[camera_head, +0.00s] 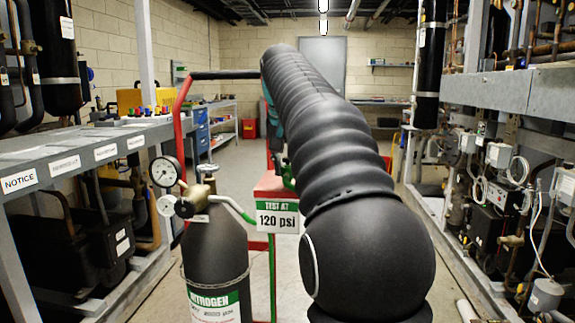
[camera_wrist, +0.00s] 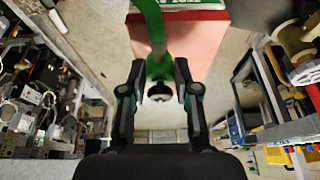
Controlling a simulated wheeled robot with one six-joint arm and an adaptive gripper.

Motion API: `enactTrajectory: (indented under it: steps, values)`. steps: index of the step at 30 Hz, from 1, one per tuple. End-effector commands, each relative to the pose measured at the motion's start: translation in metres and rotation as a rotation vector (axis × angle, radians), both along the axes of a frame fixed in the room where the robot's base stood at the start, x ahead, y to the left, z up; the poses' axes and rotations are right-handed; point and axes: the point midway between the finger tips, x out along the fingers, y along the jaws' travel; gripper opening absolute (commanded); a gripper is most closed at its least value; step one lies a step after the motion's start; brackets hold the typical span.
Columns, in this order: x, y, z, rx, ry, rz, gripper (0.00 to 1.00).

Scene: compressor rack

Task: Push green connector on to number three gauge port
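The green connector (camera_wrist: 160,70) is in the upper middle of the wrist view, with a green hose (camera_wrist: 150,20) running up from it and a dark, silver-rimmed end facing the lower side. My gripper (camera_wrist: 159,72) has one finger on each side of the connector. Whether the fingers press on it is too small to tell. In the head view my arm covers the gripper. A bit of green (camera_head: 286,176) shows beside the arm, above the red stand. I cannot make out the number three gauge port in either view.
A nitrogen cylinder (camera_head: 213,258) with gauges (camera_head: 165,171) stands left of my arm. The red stand (camera_head: 271,184) carries a "TEST AT 120 psi" sign (camera_head: 277,216). Piping and equipment line the right; the aisle floor between is open.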

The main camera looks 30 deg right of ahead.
Motion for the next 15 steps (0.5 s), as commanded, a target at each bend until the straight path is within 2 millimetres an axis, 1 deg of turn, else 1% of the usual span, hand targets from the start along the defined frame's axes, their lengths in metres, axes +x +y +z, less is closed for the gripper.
enactTrajectory:
  steps: [15]
  values:
    - [-0.0003, -0.0001, 0.0030, -0.001, -0.001, 0.000, 0.00]
